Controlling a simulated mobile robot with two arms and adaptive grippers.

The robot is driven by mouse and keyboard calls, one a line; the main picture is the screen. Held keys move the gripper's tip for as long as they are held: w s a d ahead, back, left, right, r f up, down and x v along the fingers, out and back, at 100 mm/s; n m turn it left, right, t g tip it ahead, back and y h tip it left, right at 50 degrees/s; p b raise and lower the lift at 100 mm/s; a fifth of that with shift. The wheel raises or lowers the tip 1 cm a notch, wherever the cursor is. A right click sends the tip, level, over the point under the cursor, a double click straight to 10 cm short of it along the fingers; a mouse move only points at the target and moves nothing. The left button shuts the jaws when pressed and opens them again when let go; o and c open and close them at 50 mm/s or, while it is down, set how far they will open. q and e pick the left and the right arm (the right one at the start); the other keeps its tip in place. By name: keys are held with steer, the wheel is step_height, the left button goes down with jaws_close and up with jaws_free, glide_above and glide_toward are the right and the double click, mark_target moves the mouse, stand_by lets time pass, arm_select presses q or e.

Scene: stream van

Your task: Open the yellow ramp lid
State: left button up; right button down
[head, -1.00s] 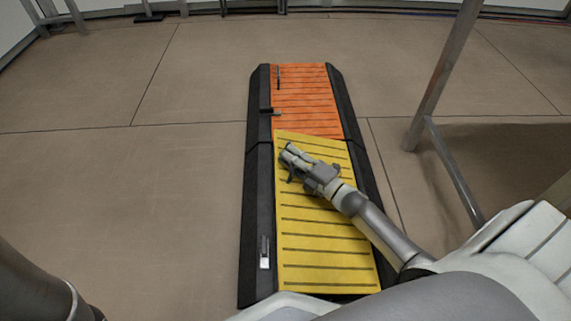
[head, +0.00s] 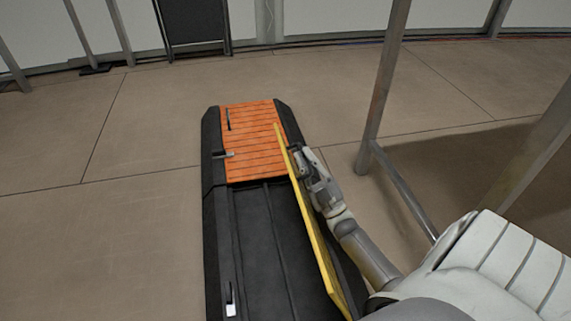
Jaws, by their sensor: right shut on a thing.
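The yellow ramp lid (head: 314,229) stands raised on edge along the right side of the black ramp (head: 213,245), seen nearly edge-on. The black channel (head: 262,245) beneath it is exposed, with lengthwise ridges. My right gripper (head: 299,158) is shut on the lid near its far end, on the lid's right side; the fingertips are partly hidden by the lid. The orange ramp lid (head: 255,142) lies flat on the far section. My left gripper is not in view.
A silver latch (head: 230,300) sits on the ramp's left rim, near end. Metal legs (head: 384,100) with a low crossbar (head: 405,190) stand to the right of my right arm. The floor (head: 100,240) left of the ramp is clear.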

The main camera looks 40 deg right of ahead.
steer(key=s+d+f+m+h+b, duration=0.1)
steer(key=s+d+m+h+b, duration=0.1)
steer(key=s+d+m+h, duration=0.3)
steer(key=shift+s+d+f+m+h, duration=0.2)
steer(key=shift+d+f+m+h, duration=0.2)
steer(key=shift+d+m+h, duration=2.1)
steer(key=shift+d+y, duration=0.4)
steer(key=shift+d, duration=0.1)
steer(key=c, duration=1.5)
jaws_free()
steer(key=v, duration=0.7)
steer(key=shift+s, duration=0.2)
